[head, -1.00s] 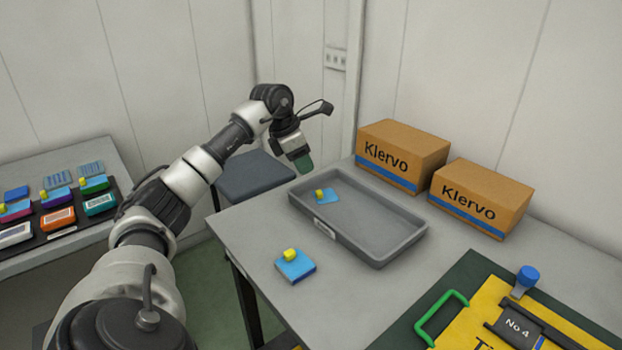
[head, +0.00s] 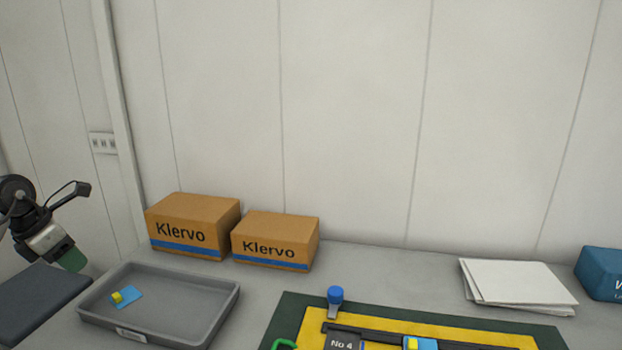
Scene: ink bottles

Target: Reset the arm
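My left gripper (head: 73,258) is at the far left of the head view, raised beyond the left end of the grey tray. Its greenish fingertips point down, and I cannot make out a gap between them. Nothing hangs from it that I can see. The grey tray (head: 212,324) stands on the table and holds a small blue piece with a yellow knob (head: 126,296). At the bottom, a yellow board (head: 312,325) on a dark green mat (head: 284,312) carries a "No 4" block (head: 341,341) and a blue-and-yellow piece (head: 420,343). My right gripper is not in view.
Two Klervo cartons (head: 193,226) (head: 275,241) stand behind the tray against the wall. A blue-capped item (head: 335,298) stands at the board's back edge. White papers (head: 516,283) and a blue box (head: 603,273) are at the right. Bare table lies between tray and mat.

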